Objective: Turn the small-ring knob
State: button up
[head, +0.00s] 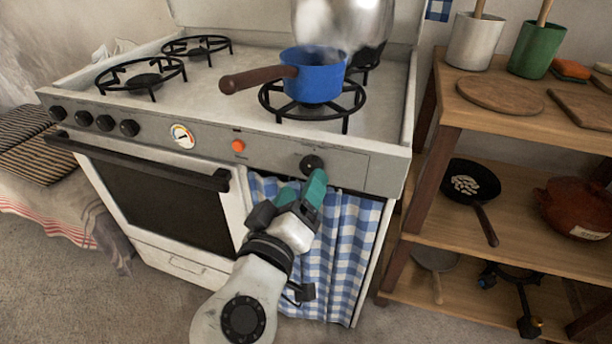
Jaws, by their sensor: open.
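A black round knob (312,164) sits by itself at the right end of the stove's grey front panel. Several other black knobs (104,123) sit in a row at the panel's left end. I cannot read which one is labelled for the small ring. My gripper (310,178), with teal fingers, is open just below and in front of the right-end knob. Its fingertips are very close to that knob; I cannot tell whether they touch it.
A blue pot (318,78) with a brown handle stands on the front right burner (272,100), beside a large metal pot (345,22). An orange button (238,146) and a dial (182,136) share the panel. A blue checked curtain (345,250) hangs below. Wooden shelves (455,100) stand right.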

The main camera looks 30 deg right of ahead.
jog(key=p+v, duration=0.1)
jog(key=v, duration=0.6)
dwell(0.3)
jog(key=s+d+f+g+y, duration=0.2)
jog(key=s+d+f+g, duration=0.15)
jog(key=d+f, duration=0.45)
jog(key=s+d+f+g+y, duration=0.2)
jog(key=d+f+g+y, duration=0.15)
jog(key=d+f, duration=0.45)
jog(key=s+f+g+y, duration=0.5)
jog(key=s+f+y, duration=0.2)
jog(key=s+f, duration=0.85)
notch_tip(320, 180, up, 28)
jog(key=p, duration=2.6)
jog(key=shift+s+p, duration=0.35)
jog(key=shift+p, duration=0.05)
